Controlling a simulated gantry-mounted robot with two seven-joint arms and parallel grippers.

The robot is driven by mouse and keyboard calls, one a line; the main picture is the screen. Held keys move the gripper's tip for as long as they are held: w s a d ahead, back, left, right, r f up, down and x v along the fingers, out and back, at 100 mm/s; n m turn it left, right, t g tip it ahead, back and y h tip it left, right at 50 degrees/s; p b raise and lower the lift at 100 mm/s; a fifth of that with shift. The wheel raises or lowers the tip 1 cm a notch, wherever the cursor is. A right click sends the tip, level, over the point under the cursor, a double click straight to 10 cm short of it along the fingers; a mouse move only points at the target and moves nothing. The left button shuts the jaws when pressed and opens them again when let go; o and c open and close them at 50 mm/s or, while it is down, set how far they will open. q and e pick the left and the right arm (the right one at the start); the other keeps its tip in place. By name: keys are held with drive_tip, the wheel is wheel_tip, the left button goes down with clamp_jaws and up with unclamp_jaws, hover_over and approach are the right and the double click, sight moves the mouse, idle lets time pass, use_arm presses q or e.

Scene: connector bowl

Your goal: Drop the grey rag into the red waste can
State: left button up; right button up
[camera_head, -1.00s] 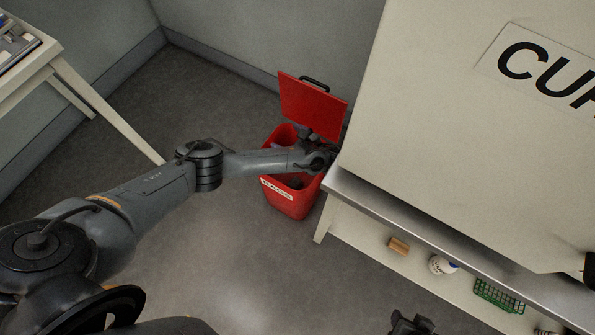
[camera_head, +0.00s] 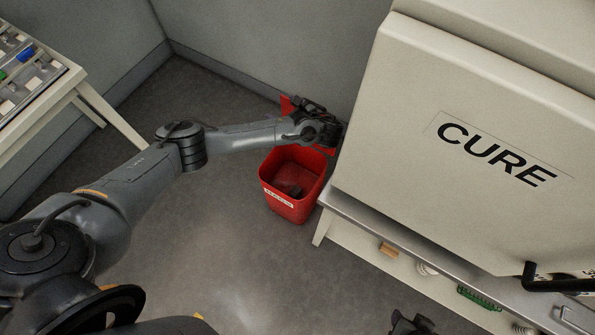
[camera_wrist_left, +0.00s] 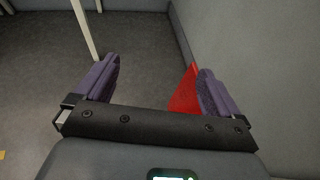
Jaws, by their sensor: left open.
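The red waste can (camera_head: 280,203) stands open on the floor, left of the bench end, with a white label on its front. A dark grey lump (camera_head: 291,190), apparently the grey rag, lies low inside it. The red lid (camera_head: 286,104) is raised at the back, mostly hidden by my left wrist; a corner of the lid (camera_wrist_left: 187,92) also shows in the left wrist view. My left gripper (camera_wrist_left: 155,68) is open and empty, its purple fingers wide apart, above the back of the can by the lid. My right gripper (camera_head: 411,325) barely shows at the bottom edge; its jaws are unclear.
A large pale cabinet (camera_head: 420,190) marked CURE stands on the bench right beside the can. A small brown block (camera_head: 388,250) and a green basket (camera_head: 478,298) are on the lower shelf. A table (camera_head: 76,78) with trays stands at the left. Floor before the can is clear.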

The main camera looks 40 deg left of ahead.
use_arm(q)
wheel_tip(320, 180, up, 7)
drive_tip(key=w+m+t+p, duration=0.1)
drive_tip(key=p, duration=0.2)
drive_tip(key=shift+d, duration=0.2)
drive_tip(key=shift+r, duration=0.15)
